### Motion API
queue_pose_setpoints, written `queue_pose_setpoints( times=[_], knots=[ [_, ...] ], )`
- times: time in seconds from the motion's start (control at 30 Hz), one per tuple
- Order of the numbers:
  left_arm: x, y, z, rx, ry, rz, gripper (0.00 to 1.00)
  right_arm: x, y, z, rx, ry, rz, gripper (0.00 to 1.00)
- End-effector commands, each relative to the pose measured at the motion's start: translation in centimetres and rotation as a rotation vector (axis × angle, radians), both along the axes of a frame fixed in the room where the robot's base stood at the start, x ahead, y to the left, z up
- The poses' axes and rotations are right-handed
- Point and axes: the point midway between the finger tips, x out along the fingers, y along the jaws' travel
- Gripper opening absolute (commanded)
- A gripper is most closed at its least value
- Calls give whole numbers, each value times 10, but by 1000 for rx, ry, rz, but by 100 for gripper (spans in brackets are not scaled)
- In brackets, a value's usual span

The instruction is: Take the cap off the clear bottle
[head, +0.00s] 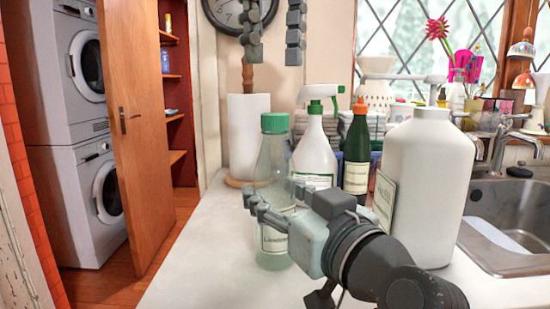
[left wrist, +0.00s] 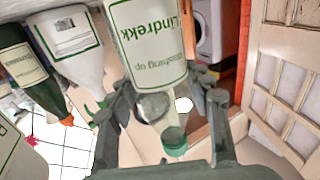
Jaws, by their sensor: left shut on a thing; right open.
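The clear bottle (head: 272,165) stands upright on the white counter, with its green cap (head: 275,123) on top. My left gripper (head: 272,205) is shut on the bottle's body, well below the cap, and hides part of the label. In the left wrist view the bottle (left wrist: 150,45) appears upside down between the fingers of the gripper (left wrist: 158,95), with the cap (left wrist: 174,140) at its lower end. My right gripper (head: 272,38) is open and empty, high above the bottle, its two fingers pointing down and apart.
A white spray bottle (head: 316,150), a dark green bottle (head: 357,150) and a big white jug (head: 430,180) stand right of the clear bottle. A paper towel roll (head: 248,135) is behind it. The sink (head: 510,240) is far right. The counter (head: 205,270) is free at front left.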

Motion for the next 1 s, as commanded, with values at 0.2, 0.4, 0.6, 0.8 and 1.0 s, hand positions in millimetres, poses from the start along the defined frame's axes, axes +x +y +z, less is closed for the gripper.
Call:
queue_pose_setpoints(
  times=[0.2, 0.4, 0.6, 0.8, 1.0],
  knots=[
    [0, 0, 0, 0, 0, 0, 0, 0, 0, 0, 0, 0, -66, 50],
    [0, 0, 0, 0, 0, 0, 0, 0, 0, 0, 0, 0, -420, 50],
    [0, 0, 0, 0, 0, 0, 0, 0, 0, 0, 0, 0, -924, 50],
    [0, 0, 0, 0, 0, 0, 0, 0, 0, 0, 0, 0, -1432, 50],
    [0, 0, 0, 0, 0, 0, 0, 0, 0, 0, 1, 1, -1909, 50]
  ],
)
